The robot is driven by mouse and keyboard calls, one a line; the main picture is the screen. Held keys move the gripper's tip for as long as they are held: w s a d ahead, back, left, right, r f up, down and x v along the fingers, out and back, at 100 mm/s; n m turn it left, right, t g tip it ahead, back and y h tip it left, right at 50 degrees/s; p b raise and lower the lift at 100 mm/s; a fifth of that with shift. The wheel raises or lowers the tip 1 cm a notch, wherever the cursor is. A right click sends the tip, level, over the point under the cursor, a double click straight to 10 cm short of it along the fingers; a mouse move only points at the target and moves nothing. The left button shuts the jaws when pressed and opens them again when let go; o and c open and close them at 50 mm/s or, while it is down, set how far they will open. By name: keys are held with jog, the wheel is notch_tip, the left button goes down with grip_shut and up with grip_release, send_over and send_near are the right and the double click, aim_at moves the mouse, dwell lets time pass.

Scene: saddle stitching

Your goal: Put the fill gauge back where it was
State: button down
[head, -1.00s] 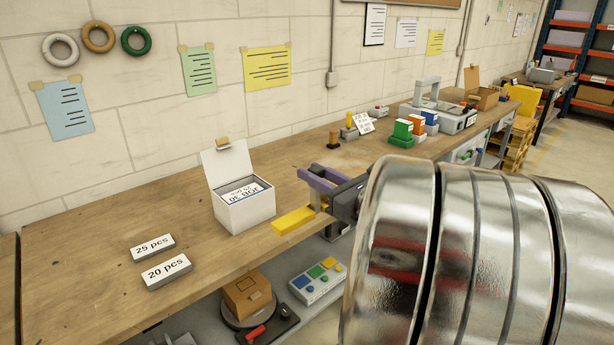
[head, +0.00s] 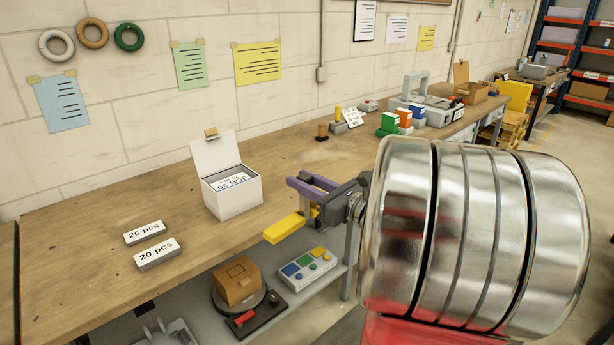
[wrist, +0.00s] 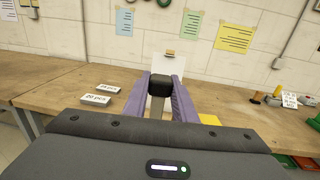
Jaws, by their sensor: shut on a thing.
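The yellow bar (head: 285,229), which I take to be the fill gauge, sits low at my gripper (head: 306,194) in the head view, over the bench's front edge. The gripper's purple fingers are shut on it. In the wrist view a dark block (wrist: 160,88) lies between the fingertips, and a yellow patch (wrist: 209,119) shows beside the right finger. The fingers hide part of the held thing. An open white box (head: 233,195) with a printed card inside stands on the bench, left of and beyond my gripper.
Two labelled blocks, "25 pcs" (head: 144,233) and "20 pcs" (head: 157,254), lie at left on the workbench (head: 90,270). A small dark stamp-like piece (head: 322,133) stands farther back. Bench around the white box is clear.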

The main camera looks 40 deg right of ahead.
jog(key=w+a+f+n+y, duration=0.1)
jog(key=w+a+f+y, duration=0.1)
jog(key=a+f, duration=0.5)
jog(key=w+a+f+n+g+y, duration=0.1)
jog(key=a+f, duration=0.6)
jog(key=f, duration=0.7)
jog(key=w+a+f+n+g+y, duration=0.1)
jog(key=w+a+f+n+y, duration=0.1)
jog(key=a+f, duration=0.5)
notch_tip(320, 180, down, 4)
jog(key=shift+w+a+r+y, duration=0.15)
jog(key=shift+w+y, duration=0.65)
